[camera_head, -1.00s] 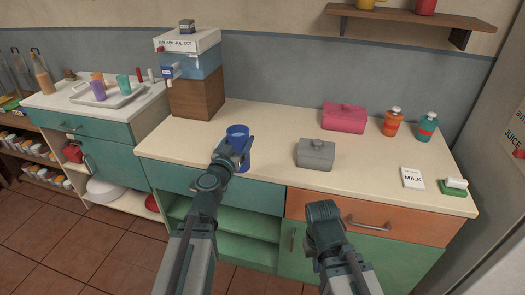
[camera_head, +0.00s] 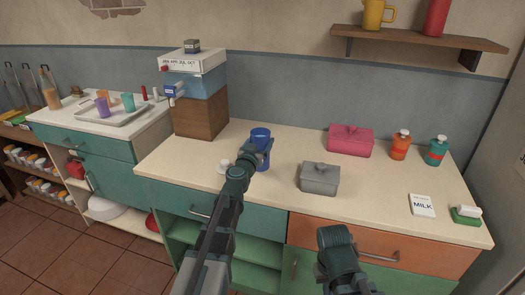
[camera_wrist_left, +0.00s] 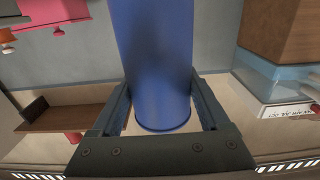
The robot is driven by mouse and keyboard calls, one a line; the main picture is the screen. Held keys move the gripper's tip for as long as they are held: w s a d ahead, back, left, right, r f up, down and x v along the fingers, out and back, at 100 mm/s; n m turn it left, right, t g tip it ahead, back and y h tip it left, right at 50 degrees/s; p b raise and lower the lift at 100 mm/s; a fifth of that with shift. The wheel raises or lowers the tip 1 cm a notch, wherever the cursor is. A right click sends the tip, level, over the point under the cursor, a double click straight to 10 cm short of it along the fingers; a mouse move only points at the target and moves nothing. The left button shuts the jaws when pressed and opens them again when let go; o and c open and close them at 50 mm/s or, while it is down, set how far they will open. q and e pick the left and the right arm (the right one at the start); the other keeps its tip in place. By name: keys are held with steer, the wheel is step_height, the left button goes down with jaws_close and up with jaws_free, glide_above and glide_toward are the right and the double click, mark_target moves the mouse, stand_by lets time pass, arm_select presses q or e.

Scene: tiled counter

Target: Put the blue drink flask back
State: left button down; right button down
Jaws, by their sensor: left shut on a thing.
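The blue drink flask (camera_head: 261,137) is upright in the grip of my left gripper (camera_head: 255,152), above the cream counter in the middle. In the left wrist view the flask (camera_wrist_left: 157,60) stands between the two fingers (camera_wrist_left: 160,115), which are closed on its sides. The arm covers its lower part in the head view, so the gap to the counter is hard to tell. My right gripper (camera_head: 335,238) is low, in front of the orange drawer; its fingers are hidden.
A small white object (camera_head: 223,166) lies left of my left gripper. A grey box (camera_head: 319,180), pink box (camera_head: 350,141), orange bottle (camera_head: 399,147) and teal bottle (camera_head: 436,151) stand to the right. A wall shelf (camera_head: 420,38) holds a yellow mug (camera_head: 378,14) and a red container (camera_head: 437,17).

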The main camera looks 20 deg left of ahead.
arm_select(q)
steer(key=shift+f+b, duration=1.7)
steer(key=shift+b, duration=0.05)
steer(key=shift+f, duration=0.1)
steer(key=shift+f, duration=0.15)
jaws_free()
steer(key=shift+r, duration=0.2)
steer(key=shift+r, duration=0.15)
steer(key=s, duration=1.2)
steer(key=shift+a, duration=0.2)
